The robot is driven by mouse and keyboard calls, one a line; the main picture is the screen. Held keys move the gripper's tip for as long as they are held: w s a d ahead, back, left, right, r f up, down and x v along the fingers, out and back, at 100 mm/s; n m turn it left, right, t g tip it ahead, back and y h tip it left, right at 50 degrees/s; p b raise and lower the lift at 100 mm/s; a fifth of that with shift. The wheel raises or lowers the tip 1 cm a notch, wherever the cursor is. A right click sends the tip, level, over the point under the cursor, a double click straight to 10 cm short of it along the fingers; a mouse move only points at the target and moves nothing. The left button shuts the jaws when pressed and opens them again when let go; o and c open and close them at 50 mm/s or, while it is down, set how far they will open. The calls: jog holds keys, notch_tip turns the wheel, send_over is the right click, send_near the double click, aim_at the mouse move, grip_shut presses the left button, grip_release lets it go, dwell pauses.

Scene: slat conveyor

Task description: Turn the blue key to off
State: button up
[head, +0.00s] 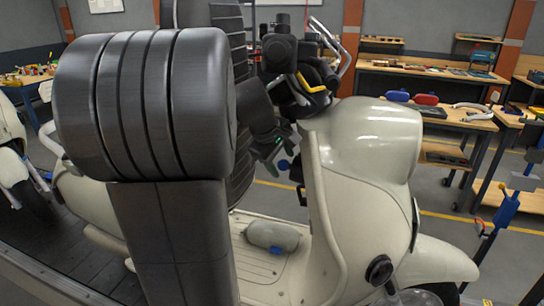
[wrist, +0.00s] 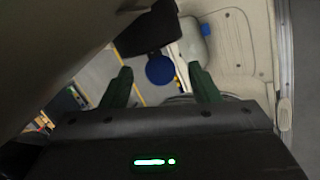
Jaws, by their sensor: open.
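The blue key (head: 283,164) shows as a small round blue head on the inner side of the cream scooter's front (head: 350,160). In the wrist view the blue key (wrist: 160,70) is a round blue disc below a black part (wrist: 148,30). My gripper (head: 272,152) is open and close to the key in the head view. In the wrist view the two dark green fingertips of my gripper (wrist: 162,78) stand apart, to the left and right of the key, with nothing between them touching it. The key's turn position cannot be told.
A grey-green bundle (head: 272,235) with a blue patch lies on the scooter's footboard (head: 250,262). Handlebar parts (head: 300,75) rise above my gripper. Workbenches with tools (head: 440,75) stand behind at right. Another scooter (head: 12,150) is at far left.

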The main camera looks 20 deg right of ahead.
jog(key=c, duration=0.9)
jog(key=shift+o, duration=1.3)
jog(key=shift+c, duration=1.4)
